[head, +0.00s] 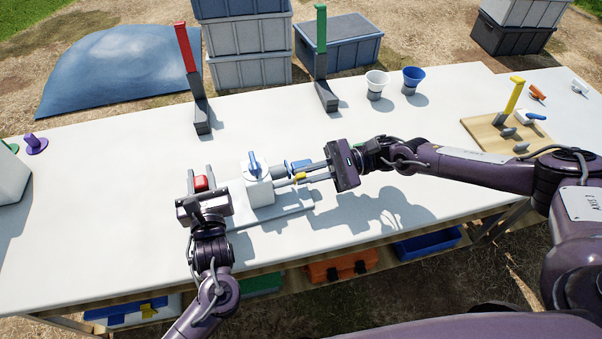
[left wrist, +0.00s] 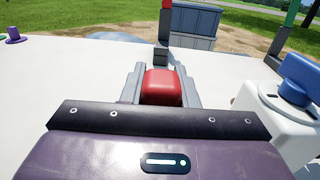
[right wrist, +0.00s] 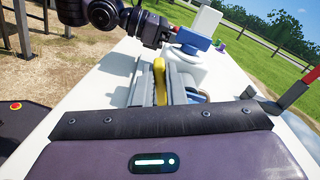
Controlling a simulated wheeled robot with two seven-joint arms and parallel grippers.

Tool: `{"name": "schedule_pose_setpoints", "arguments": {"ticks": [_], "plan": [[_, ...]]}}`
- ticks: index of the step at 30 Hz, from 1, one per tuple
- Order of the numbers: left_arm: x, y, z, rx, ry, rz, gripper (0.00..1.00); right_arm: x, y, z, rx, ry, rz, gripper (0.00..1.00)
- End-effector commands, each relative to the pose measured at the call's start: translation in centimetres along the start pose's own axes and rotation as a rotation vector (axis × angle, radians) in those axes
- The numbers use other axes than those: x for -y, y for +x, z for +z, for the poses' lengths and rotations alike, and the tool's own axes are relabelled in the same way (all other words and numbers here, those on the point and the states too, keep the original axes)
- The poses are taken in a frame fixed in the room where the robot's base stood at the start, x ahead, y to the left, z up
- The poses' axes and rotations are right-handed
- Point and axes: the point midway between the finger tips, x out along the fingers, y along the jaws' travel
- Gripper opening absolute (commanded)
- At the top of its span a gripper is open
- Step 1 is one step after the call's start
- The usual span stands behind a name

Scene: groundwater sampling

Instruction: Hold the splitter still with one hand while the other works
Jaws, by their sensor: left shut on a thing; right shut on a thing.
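The splitter, a white block (head: 260,190) with a blue knob (head: 254,163) on top, stands on a pale base on the table. It also shows at the right of the left wrist view (left wrist: 283,112). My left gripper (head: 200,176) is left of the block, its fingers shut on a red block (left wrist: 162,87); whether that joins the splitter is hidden. My right gripper (head: 292,174) reaches in from the right, its fingers shut on a yellow piece (right wrist: 159,80) close beside the splitter. A blue part (head: 298,165) lies just behind those fingers.
Red-handled (head: 186,48) and green-handled (head: 321,30) upright tools stand at the back. White (head: 376,82) and blue (head: 413,77) cups stand back right. A wooden board (head: 480,130) with a yellow-handled tool is at the right. The table's front left is clear.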

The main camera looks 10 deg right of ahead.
Motion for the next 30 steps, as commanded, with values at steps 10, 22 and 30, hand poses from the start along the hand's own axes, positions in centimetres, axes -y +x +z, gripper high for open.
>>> {"name": "schedule_pose_setpoints", "arguments": {"ticks": [10,22,30], "plan": [[0.0,0.0,0.0,0.0,0.0,0.0,0.0,-0.3,0.0,0.0,-0.001,-0.077,0.0,0.0],[0.0,0.0,0.0,0.001,0.0,0.0,0.0,-1.9,0.0,-0.6,-0.004,-0.563,0.0,0.0],[0.0,0.0,0.0,0.001,0.0,0.0,0.0,-2.0,0.0,-0.6,-0.003,-0.57,0.0,0.0]]}}
